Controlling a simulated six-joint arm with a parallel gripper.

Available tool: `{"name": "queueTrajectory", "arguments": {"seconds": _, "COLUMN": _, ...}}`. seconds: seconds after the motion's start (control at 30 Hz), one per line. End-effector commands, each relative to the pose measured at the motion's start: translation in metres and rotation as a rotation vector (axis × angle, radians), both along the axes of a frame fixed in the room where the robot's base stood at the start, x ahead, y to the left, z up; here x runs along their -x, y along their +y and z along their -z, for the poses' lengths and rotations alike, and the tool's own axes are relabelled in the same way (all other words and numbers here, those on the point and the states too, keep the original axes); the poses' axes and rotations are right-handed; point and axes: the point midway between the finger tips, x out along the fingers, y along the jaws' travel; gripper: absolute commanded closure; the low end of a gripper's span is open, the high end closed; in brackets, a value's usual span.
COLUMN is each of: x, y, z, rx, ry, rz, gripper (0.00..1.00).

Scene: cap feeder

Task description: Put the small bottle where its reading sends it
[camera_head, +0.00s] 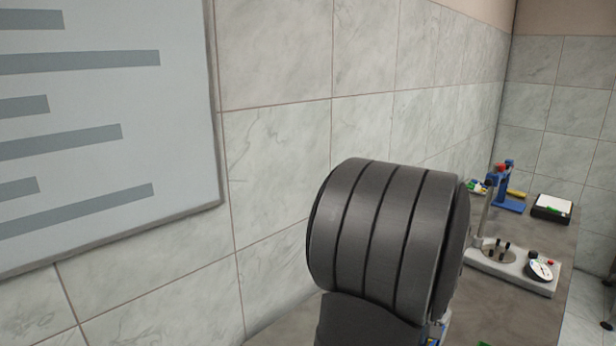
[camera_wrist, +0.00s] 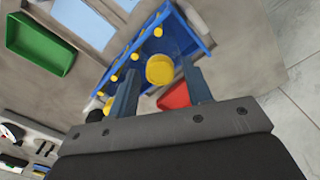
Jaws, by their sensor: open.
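My gripper (camera_wrist: 161,72) is open in the wrist view, its two dark fingers apart. A round yellow top (camera_wrist: 160,69) shows between the fingertips, larger than the other yellow pieces; I cannot tell whether it is the small bottle's cap or whether the fingers touch it. It lies over a blue rack (camera_wrist: 195,30) holding several yellow-topped pieces. In the head view my dark arm link hides the gripper and the bench near it.
A green tray (camera_wrist: 40,42) lies left of the rack, and a red tray (camera_wrist: 174,97) shows partly behind the right finger. A blue press-like stand (camera_head: 509,205) and a black box with a white top (camera_head: 552,207) stand at the bench's far end. A tiled wall borders the bench.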

Motion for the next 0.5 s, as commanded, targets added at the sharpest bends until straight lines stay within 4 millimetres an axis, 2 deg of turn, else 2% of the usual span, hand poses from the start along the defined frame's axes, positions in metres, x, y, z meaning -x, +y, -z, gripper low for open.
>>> {"name": "queueTrajectory", "arguments": {"seconds": 0.07, "x": 0.0000, "y": 0.0000, "z": 0.0000, "rx": 0.000, "ry": 0.000, "rz": 0.000, "gripper": 0.55}}
{"name": "queueTrajectory", "arguments": {"seconds": 0.1, "x": 0.0001, "y": 0.0000, "z": -0.0001, "rx": 0.000, "ry": 0.000, "rz": 0.000, "gripper": 0.58}}
{"name": "queueTrajectory", "arguments": {"seconds": 0.27, "x": 0.0001, "y": 0.0000, "z": -0.0001, "rx": 0.000, "ry": 0.000, "rz": 0.000, "gripper": 0.90}}
{"name": "queueTrajectory", "arguments": {"seconds": 0.5, "x": -0.0017, "y": 0.0014, "z": -0.0025, "rx": 0.001, "ry": -0.001, "rz": 0.000, "gripper": 0.92}}
